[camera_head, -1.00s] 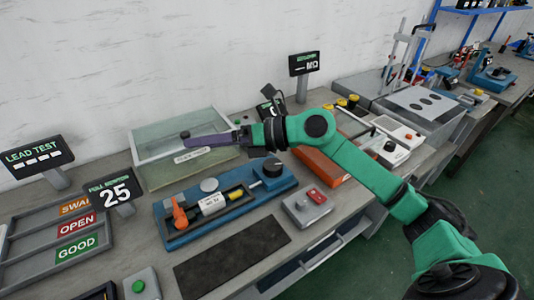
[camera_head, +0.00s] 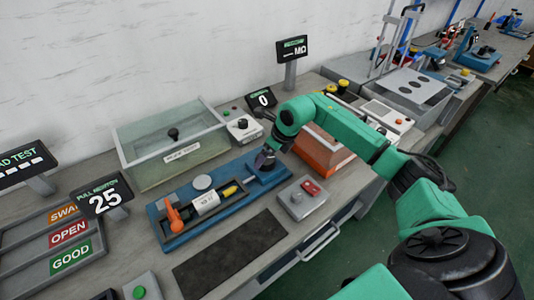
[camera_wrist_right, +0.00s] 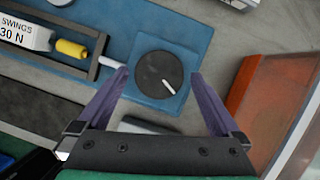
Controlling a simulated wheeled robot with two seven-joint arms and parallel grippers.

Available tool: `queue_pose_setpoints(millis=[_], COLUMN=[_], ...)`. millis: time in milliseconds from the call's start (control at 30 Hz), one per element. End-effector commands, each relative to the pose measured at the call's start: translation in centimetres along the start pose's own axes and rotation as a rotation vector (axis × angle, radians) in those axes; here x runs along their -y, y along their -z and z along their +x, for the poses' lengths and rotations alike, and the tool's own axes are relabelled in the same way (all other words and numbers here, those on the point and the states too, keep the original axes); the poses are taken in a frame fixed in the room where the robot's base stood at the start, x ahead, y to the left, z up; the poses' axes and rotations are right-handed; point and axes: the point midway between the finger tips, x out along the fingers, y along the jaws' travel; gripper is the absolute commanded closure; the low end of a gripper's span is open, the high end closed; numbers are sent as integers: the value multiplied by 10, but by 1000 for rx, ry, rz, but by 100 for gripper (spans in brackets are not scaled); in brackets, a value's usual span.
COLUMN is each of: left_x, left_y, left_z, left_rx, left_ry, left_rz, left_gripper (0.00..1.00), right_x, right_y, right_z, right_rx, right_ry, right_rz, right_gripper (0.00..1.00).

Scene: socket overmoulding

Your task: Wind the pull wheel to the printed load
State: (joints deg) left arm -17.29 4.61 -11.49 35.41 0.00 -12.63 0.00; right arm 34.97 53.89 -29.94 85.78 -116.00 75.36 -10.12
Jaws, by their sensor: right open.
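The pull wheel (camera_wrist_right: 148,74) is a round black knob with a white mark, on a square blue base at the right end of the blue pull fixture (camera_head: 212,222). In the head view my right gripper hides much of it. My right gripper (camera_wrist_right: 158,72) is open, with its purple fingers apart on either side of the wheel in the wrist view; I cannot tell whether they touch it. A white label (camera_wrist_right: 24,34) beside the yellow-ended part reads "SWINGS" and "30 N". The pull newton display (camera_head: 102,197) reads 25. My left gripper is not in view.
A clear-lidded box (camera_head: 175,145) stands behind the fixture. An orange bin (camera_head: 323,152) stands right of the wheel. A grey box with a red button (camera_head: 303,197) is in front, beside a dark mat (camera_head: 230,255). Another display (camera_head: 262,99) reads 0.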

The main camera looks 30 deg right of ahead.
Motion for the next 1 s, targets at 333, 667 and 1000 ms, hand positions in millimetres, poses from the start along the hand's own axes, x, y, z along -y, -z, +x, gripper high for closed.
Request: queue_pose_setpoints(millis=[333, 667, 1000], left_x=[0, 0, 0], left_y=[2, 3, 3], left_z=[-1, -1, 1], left_rx=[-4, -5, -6], left_ry=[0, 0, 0], left_rz=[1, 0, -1], left_gripper=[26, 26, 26], right_x=[0, 0, -1], right_y=[0, 0, -1], right_z=[9, 8, 8], right_rx=[0, 0, 3], right_ry=[1, 12, 102], right_rz=[-1, 26, 243], right_gripper=[4, 74, 74])
